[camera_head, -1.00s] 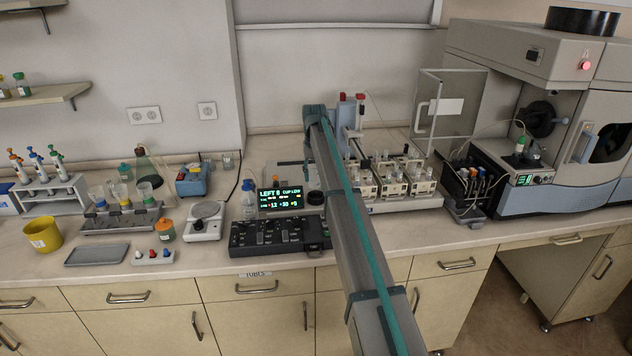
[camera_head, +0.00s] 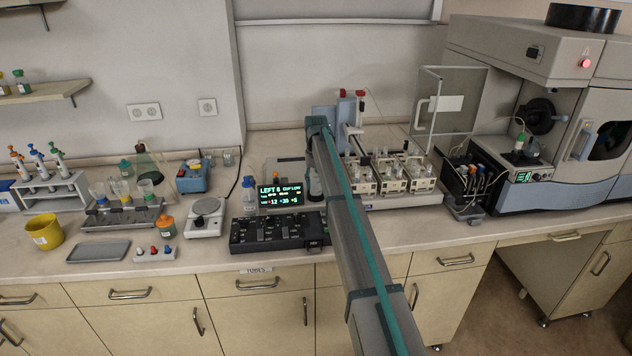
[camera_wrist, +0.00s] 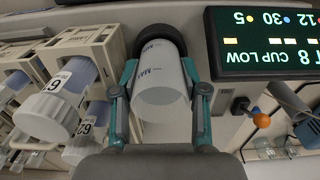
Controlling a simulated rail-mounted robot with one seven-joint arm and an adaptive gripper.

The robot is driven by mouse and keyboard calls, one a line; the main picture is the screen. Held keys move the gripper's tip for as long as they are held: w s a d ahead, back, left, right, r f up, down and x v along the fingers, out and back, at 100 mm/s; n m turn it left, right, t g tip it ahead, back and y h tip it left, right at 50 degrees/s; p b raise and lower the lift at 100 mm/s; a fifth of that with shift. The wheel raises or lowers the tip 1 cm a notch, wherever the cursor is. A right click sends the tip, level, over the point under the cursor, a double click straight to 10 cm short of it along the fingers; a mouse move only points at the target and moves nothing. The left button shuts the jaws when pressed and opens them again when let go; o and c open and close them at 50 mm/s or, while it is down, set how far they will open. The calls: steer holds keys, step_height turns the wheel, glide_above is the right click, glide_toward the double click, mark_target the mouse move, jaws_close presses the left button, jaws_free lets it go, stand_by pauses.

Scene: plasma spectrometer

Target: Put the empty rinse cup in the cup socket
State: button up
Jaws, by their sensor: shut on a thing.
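In the wrist view, the rinse cup (camera_wrist: 161,98) is whitish and translucent with dark "MAX" lettering. My gripper (camera_wrist: 159,74) is shut on its sides with two teal fingers. A black round ring (camera_wrist: 143,47), probably the cup socket, shows at the cup's far end and is partly covered by it. I cannot tell whether the cup is inside the ring or only in front of it. In the head view, my arm hides most of the gripper beside the lit display (camera_head: 280,194), which reads "CUP LOW".
Numbered vials in a beige rack (camera_wrist: 100,45) stand close left of the cup in the wrist view. The display (camera_wrist: 265,42) is close on the right. In the head view, a black control box (camera_head: 280,232) lies in front and the sampler rack (camera_head: 395,175) is to the right.

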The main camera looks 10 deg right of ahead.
steer(key=shift+f, duration=0.1)
steer(key=o, duration=0.9)
step_height(320, 180, up, 13)
steer(key=b, duration=0.3)
